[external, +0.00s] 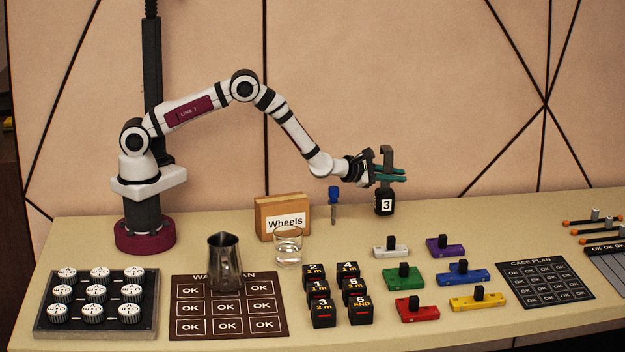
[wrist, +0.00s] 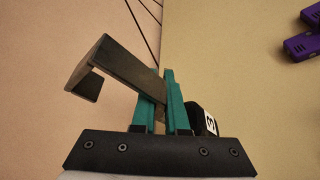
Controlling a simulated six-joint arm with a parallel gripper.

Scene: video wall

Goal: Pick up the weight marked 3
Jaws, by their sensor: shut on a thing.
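The weight marked 3 (external: 385,205) is a dark block with a white label and a hooked dark stem (external: 387,155) on top. My gripper (external: 390,173) has its teal fingers shut on the stem, with the hook above them and the block below. The weight hangs upright at the back of the table; I cannot tell for sure whether its base is clear of the surface. In the wrist view, the hook of the weight (wrist: 115,68) sticks out left past my gripper (wrist: 161,100), and the labelled block shows partly behind the right finger.
A blue-handled tool (external: 334,200), a cardboard Wheels box (external: 283,217) and a glass (external: 288,246) stand left of the weight. Coloured blocks with black knobs, such as the purple one (external: 445,246), lie in front. Black numbered cubes (external: 335,290) and a metal jug (external: 225,262) stand nearer the front.

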